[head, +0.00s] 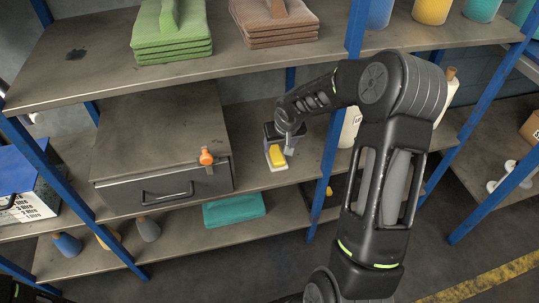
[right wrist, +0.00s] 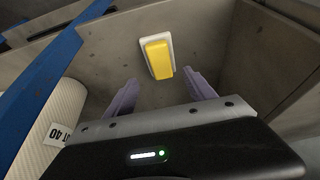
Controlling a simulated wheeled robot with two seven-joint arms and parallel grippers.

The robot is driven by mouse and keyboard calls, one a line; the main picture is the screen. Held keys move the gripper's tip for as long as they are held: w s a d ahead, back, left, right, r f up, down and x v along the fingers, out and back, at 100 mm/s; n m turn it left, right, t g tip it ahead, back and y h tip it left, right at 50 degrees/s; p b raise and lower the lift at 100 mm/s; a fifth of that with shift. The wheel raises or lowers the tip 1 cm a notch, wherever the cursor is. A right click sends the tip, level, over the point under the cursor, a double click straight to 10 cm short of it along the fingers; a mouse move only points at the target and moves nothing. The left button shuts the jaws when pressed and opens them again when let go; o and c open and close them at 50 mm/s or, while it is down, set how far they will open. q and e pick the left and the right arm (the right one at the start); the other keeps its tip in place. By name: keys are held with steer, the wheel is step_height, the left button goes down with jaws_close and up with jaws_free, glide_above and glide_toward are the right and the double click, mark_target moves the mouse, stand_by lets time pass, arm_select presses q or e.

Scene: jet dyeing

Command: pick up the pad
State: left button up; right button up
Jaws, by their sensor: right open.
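The pad (head: 277,155) is a small yellow block on a white base. It lies on the middle shelf, to the right of a grey metal box. In the right wrist view the pad (right wrist: 157,58) shows whole, beyond the fingertips and roughly between their lines. My right gripper (head: 280,146) reaches over the shelf just behind and above the pad. Its two purple fingers (right wrist: 162,88) are spread apart with nothing between them. My left gripper is not seen.
The grey metal box (head: 165,130) with a handle and orange knob stands left of the pad. Folded green towels (head: 171,45) lie on the shelf above.

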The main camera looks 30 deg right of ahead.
mark_target(276, 154)
steer(key=shift+f, duration=0.1)
steer(key=shift+x, duration=1.3)
steer(key=shift+b+x, duration=0.35)
steer(key=shift+x, duration=2.3)
steer(key=shift+a, duration=0.15)
steer(key=shift+s, duration=0.1)
steer(key=shift+c, duration=0.4)
jaws_close()
